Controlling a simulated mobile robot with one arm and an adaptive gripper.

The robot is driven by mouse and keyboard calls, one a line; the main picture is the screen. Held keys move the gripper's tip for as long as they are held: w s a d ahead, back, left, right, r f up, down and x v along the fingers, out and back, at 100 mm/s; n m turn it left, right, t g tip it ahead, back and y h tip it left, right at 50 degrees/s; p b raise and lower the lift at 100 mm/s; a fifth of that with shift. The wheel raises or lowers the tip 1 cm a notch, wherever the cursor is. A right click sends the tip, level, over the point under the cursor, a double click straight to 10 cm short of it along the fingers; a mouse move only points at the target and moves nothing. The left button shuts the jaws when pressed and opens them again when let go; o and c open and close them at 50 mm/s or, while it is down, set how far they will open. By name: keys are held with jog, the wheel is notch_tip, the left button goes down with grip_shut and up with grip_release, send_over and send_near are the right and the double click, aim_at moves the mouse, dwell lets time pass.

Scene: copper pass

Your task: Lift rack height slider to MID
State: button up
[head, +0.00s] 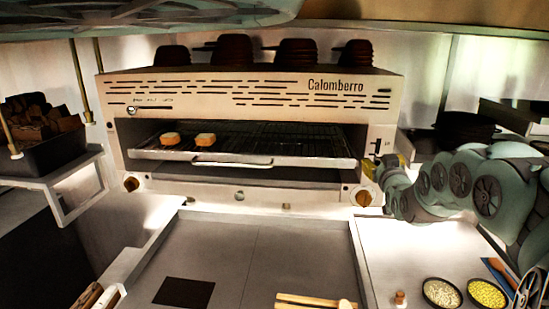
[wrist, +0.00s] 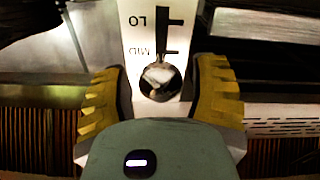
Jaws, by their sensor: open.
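The rack height slider has a round shiny knob (wrist: 160,82) in the wrist view, in front of a pale plate with a dark vertical slot. The plate reads LO and MID upside down; the knob shows just below the MID mark in the picture, and its exact setting is unclear. My gripper (wrist: 162,90) is open, with one yellow-padded finger on each side of the knob and gaps visible between. In the head view my gripper (head: 377,168) is at the right front of the Calomberro grill (head: 240,88), partly hiding the slider area.
The grill's wire rack (head: 290,138) holds two pieces of toast (head: 188,140). Dark bowls (head: 235,50) are stacked on top. Small bowls of grains (head: 487,294) stand on the right counter. The counter in front of the grill (head: 285,250) is mostly clear.

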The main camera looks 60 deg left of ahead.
jog(key=shift+s+d+r, duration=0.2)
jog(key=shift+s+d, duration=0.05)
jog(key=shift+d, duration=0.05)
jog(key=shift+v, duration=2)
jog(key=shift+f, duration=0.15)
